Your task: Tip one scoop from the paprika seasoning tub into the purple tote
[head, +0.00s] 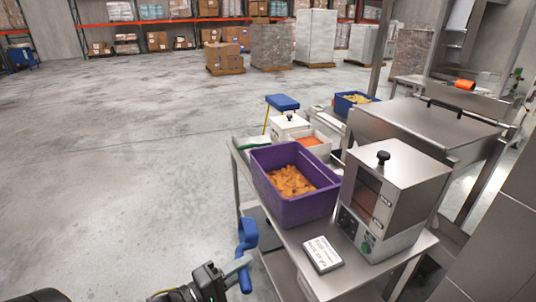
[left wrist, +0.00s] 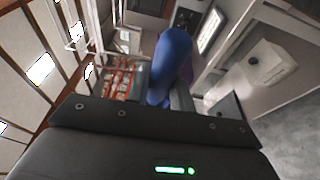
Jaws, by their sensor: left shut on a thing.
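The purple tote (head: 268,197) stands on the steel bench with yellow-orange chips inside. A white tub (head: 325,152) with orange-red powder, which looks like the paprika seasoning tub, sits behind it. My left gripper (head: 238,268) is shut on a blue scoop (head: 247,236). It holds the scoop upright-looking in front of the bench's left edge, apart from the tote and lower than its rim. The scoop (left wrist: 172,62) also fills the middle of the left wrist view. I cannot see into its bowl, so its contents are hidden. My right gripper is out of view.
Behind are a white lidded tub (head: 288,126) and a blue tote (head: 344,107) of chips. The floor (head: 120,170) at left is clear.

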